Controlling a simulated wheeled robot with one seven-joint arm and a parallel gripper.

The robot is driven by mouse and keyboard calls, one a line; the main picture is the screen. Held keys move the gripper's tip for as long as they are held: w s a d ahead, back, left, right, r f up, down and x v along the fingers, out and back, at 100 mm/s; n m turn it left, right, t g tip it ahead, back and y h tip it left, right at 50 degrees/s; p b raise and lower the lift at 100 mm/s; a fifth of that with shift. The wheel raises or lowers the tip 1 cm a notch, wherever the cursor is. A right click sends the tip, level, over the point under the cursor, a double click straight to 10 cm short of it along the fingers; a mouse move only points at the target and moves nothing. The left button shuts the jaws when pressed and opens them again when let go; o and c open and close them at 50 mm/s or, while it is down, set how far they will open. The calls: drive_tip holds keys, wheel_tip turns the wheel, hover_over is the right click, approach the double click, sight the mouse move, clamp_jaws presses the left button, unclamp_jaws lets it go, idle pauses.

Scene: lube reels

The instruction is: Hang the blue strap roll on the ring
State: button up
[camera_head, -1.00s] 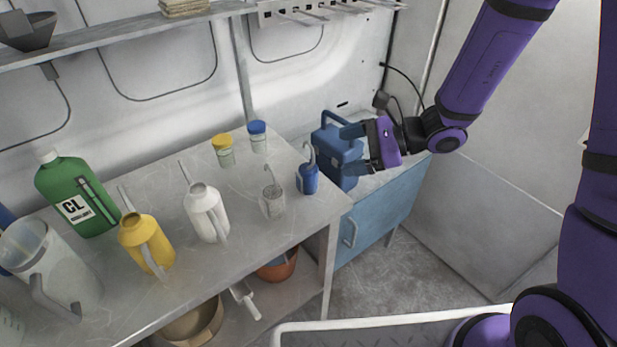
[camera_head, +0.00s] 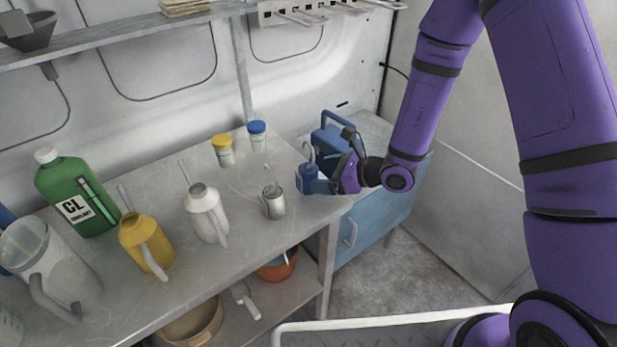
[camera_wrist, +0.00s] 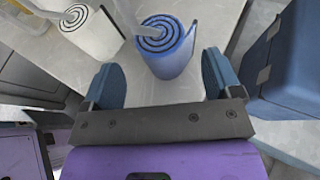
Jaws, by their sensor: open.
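The blue strap roll (camera_head: 309,182) stands upright at the worktop's right end, with a curved hook rising above it. The wrist view shows its spiral top (camera_wrist: 160,33) and blue side, with a pale strap over its left edge. My gripper (camera_head: 322,178) is open at the roll, coming from the right. In the wrist view the blue fingers (camera_wrist: 162,75) stand on either side of the roll, with a gap to each. I cannot make out a ring clearly; a rail with several prongs (camera_head: 318,14) is on the back wall.
A whitish strap roll (camera_head: 274,204) stands just left of the blue one. A blue case (camera_head: 334,137) stands close behind my gripper on a blue cabinet (camera_head: 372,222). Two capped jars (camera_head: 224,152), jugs and a green bottle (camera_head: 75,198) occupy the worktop farther left.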

sight(308, 174)
drive_tip(key=shift+x, duration=2.65)
drive_tip(key=c, duration=1.1)
drive_tip(key=shift+w+d+r, duration=0.1)
drive_tip(key=shift+r, duration=0.05)
